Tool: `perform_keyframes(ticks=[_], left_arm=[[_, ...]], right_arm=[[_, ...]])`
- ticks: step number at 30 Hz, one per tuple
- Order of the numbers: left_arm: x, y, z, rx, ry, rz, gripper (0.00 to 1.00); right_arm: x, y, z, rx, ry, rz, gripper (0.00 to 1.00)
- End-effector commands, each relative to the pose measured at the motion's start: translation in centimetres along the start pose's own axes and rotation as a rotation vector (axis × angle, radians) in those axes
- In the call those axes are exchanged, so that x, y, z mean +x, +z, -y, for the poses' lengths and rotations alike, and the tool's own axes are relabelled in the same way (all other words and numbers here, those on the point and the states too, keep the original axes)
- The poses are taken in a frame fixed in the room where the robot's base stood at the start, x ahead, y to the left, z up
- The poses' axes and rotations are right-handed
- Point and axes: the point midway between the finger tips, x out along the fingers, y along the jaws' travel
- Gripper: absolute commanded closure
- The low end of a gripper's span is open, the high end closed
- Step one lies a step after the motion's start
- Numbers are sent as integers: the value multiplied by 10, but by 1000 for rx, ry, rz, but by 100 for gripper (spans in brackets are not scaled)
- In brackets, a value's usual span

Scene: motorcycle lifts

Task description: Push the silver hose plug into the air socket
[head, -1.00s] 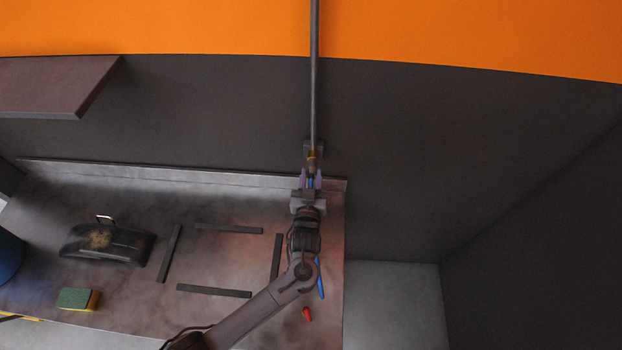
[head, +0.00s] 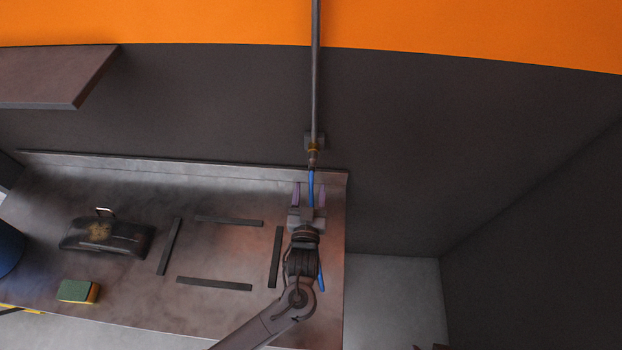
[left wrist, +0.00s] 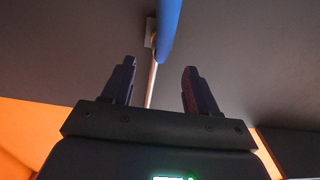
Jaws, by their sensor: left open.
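The air socket (head: 313,149) is a brassy fitting at the lower end of a grey pipe on the dark wall. A blue hose (head: 311,178) runs from just below it, between my fingers and behind my arm. Its upper end meets the fitting; the silver plug cannot be told apart there. My left gripper (head: 309,190) is open, below the socket, its purple fingers either side of the hose and apart from it. In the left wrist view the open fingers (left wrist: 155,82) are empty, with the blue hose (left wrist: 170,25) beyond. My right gripper is not in view.
The grey pipe (head: 316,75) runs up the wall. The metal bench (head: 215,258) holds dark strips, a black case (head: 108,238) and a green-yellow sponge (head: 78,291). A shelf (head: 55,75) juts out at upper left. The wall to the right is clear.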

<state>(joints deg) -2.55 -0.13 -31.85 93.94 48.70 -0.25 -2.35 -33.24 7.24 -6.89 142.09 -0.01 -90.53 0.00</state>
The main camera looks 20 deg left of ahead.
Motion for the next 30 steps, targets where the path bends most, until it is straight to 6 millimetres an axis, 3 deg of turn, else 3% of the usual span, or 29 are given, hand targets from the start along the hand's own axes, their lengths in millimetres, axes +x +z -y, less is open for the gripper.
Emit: perform_keyframes(ticks=[3,9,25,30], left_arm=[[-17,1,0,-2,-1,1,41],[-33,0,0,-2,-1,-1,41],[-36,0,0,0,-1,1,41],[-48,4,7,16,-3,36,41]], right_arm=[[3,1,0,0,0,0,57],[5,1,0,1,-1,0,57],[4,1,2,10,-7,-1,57],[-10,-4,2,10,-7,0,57]])
